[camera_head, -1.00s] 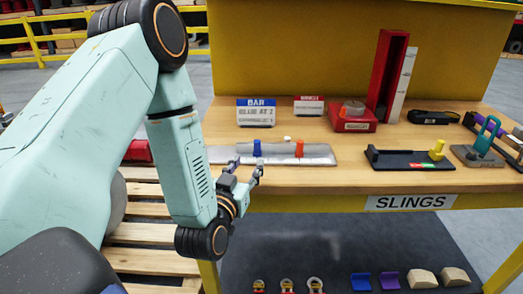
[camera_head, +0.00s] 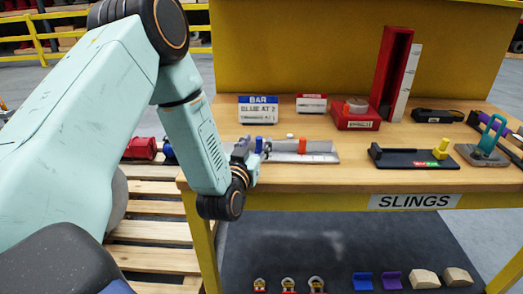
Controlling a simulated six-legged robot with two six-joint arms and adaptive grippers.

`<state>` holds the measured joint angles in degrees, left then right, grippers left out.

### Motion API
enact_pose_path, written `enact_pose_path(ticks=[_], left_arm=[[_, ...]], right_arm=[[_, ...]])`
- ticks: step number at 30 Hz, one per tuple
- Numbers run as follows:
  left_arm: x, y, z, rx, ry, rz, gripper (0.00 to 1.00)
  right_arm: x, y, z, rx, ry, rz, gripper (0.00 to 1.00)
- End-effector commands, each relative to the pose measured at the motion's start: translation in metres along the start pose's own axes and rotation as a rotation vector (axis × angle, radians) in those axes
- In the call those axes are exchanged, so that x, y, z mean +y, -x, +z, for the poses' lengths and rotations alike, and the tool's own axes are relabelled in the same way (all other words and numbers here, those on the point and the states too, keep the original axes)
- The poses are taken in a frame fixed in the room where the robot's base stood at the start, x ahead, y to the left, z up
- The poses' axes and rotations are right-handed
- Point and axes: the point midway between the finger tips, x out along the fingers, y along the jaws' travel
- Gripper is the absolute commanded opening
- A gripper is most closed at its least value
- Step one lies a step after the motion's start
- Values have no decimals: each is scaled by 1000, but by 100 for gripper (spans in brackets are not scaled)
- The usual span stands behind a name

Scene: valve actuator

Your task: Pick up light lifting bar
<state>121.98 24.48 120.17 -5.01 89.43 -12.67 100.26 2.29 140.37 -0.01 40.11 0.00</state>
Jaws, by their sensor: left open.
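A light grey bar (camera_head: 318,157) lies on the wooden workbench, with a blue piece (camera_head: 258,145), a small white piece and an orange piece (camera_head: 301,146) along it. It appears to be the light lifting bar. My left gripper (camera_head: 262,151) is open at the bar's left end, close to the blue piece. The gripper and wrist hide the bar's left end, and I cannot tell whether the fingers touch it. My right gripper is not in view.
The workbench (camera_head: 340,178) carries a BAR sign (camera_head: 258,110) behind the bar and a red box (camera_head: 356,115). A black tray with a yellow knob (camera_head: 415,158) is to the right. A shelf below holds shackles and blocks. A pallet (camera_head: 150,230) lies left.

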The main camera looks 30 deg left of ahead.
Motion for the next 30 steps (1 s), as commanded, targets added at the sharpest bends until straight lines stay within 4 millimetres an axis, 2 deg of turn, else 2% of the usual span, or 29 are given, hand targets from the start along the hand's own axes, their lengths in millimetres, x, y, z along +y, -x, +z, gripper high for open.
enact_pose_path(ticks=[5, 20, 30], left_arm=[[0, -1, 0, 0, 0, 0, 43], [0, -1, 0, 1, 0, 0, 0], [0, -1, 0, 1, 0, 0, 0]], right_arm=[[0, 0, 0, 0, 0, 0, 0], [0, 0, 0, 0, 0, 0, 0], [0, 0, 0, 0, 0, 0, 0]])
